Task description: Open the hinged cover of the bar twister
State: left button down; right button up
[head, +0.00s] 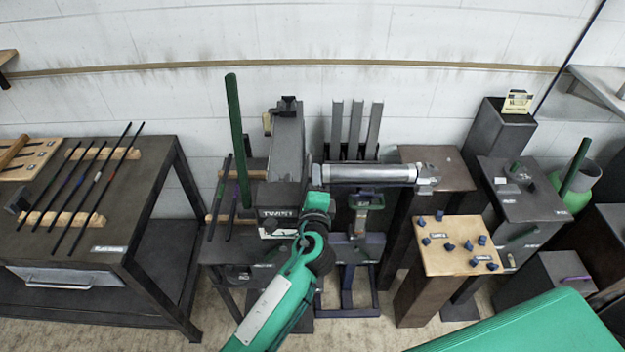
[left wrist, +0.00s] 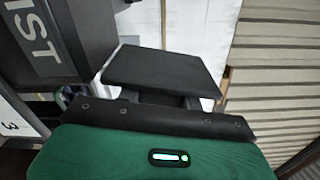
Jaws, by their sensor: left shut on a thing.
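The bar twister (head: 285,150) stands left of centre in the head view, a grey machine with TWIST lettering on its front. In the left wrist view its lettered dark face (left wrist: 42,40) is at the upper left. My left gripper (head: 316,190) is at the machine's right front edge, its fingers mostly hidden behind the green wrist. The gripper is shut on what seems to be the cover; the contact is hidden. I cannot tell the cover's angle. My right gripper does not show.
A silver cylinder (head: 370,173) lies horizontally right of the twister. A table with several dark rods (head: 90,185) stands at the left. A wooden-topped stand with blue knobs (head: 459,246) is at the right. A tall green bar (head: 236,130) rises left of the twister.

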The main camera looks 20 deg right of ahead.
pick_arm(q)
jog(key=shift+r, duration=0.1)
jog(key=c, duration=0.9)
grip_release()
jog(key=shift+b+v, duration=2.3)
jog(key=shift+v, duration=4.55)
